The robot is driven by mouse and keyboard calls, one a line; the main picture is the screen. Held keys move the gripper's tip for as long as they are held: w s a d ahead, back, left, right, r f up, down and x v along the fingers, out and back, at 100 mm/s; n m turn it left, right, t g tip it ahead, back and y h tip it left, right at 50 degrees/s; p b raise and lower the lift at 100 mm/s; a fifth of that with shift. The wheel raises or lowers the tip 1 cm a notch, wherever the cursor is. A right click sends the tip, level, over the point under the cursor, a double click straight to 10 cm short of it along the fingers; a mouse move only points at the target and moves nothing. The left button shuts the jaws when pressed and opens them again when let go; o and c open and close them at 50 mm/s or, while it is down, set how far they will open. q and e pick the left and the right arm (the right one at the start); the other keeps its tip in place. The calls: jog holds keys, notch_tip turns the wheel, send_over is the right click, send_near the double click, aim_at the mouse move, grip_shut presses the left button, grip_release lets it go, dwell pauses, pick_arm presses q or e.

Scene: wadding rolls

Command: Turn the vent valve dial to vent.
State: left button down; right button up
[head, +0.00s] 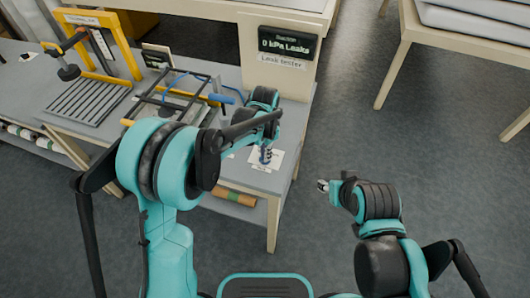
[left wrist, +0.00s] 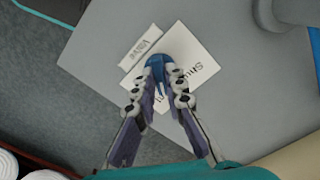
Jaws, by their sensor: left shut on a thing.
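The vent valve dial (left wrist: 157,62) is a small blue knob on a white card (left wrist: 196,62) at the table corner. The card's print begins "Shu"; the rest is partly covered by my gripper. A smaller label reading "Valve" (left wrist: 140,47) lies beside it. My left gripper (left wrist: 160,76) is shut on the dial, with a fingertip on each side. In the head view my left gripper (head: 265,156) points down over the card and mostly hides the dial. My right gripper (head: 323,186) is off to the right, over the floor, away from the table; its fingers are too small to read.
A dark sign (head: 284,43) reading "0 kPa Leaks" stands on the tester box behind my left arm. A dark frame (head: 180,95) and a yellow press (head: 100,50) stand further left.

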pick_arm(q)
jog(key=shift+m, duration=0.5)
jog(key=c, duration=1.6)
grip_release()
notch_tip(320, 180, up, 12)
